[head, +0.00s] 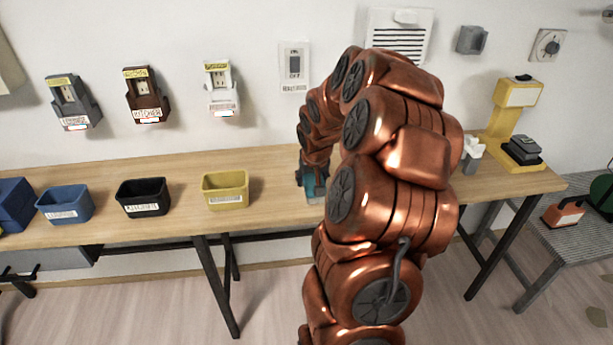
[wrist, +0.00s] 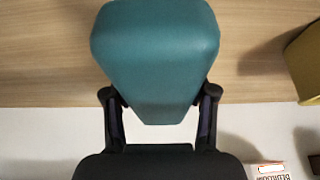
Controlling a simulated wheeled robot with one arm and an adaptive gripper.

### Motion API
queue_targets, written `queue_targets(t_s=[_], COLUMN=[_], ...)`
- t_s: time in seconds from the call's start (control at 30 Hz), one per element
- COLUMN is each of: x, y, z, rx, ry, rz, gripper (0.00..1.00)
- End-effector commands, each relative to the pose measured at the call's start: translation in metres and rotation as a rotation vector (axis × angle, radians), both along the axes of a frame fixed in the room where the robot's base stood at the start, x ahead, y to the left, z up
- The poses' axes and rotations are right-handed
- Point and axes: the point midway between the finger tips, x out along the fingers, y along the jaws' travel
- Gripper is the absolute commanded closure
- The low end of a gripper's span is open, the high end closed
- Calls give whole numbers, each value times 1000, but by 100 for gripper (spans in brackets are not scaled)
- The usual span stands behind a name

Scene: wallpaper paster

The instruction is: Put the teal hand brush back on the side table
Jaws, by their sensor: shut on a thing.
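The teal hand brush (wrist: 155,55) fills the upper middle of the wrist view. My gripper (wrist: 160,98) is shut on it, with one dark finger on each side. In the head view a bit of the teal brush (head: 313,184) shows at the end of my copper arm, over the long wooden table (head: 270,215); the arm hides most of it. I cannot tell whether the brush touches the wood. A lower grey ribbed side table (head: 545,245) stands at the far right, with an orange-and-black thing (head: 564,213) on it.
A yellow bin (head: 226,190), a black bin (head: 143,197) and blue bins (head: 65,204) stand on the wooden table, left of my gripper. A yellow stand (head: 507,110) is at its right end. Labelled wall boxes and a switch (head: 294,66) hang behind.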

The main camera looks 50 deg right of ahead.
Motion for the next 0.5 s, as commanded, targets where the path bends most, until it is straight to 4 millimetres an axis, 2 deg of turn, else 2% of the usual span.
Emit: queue_targets(t_s=[0.2,0.5], x=[23,33], y=[-11,-16], z=[-3,-2], rx=[2,0], ry=[2,0], rz=[0,-1], gripper=[79,79])
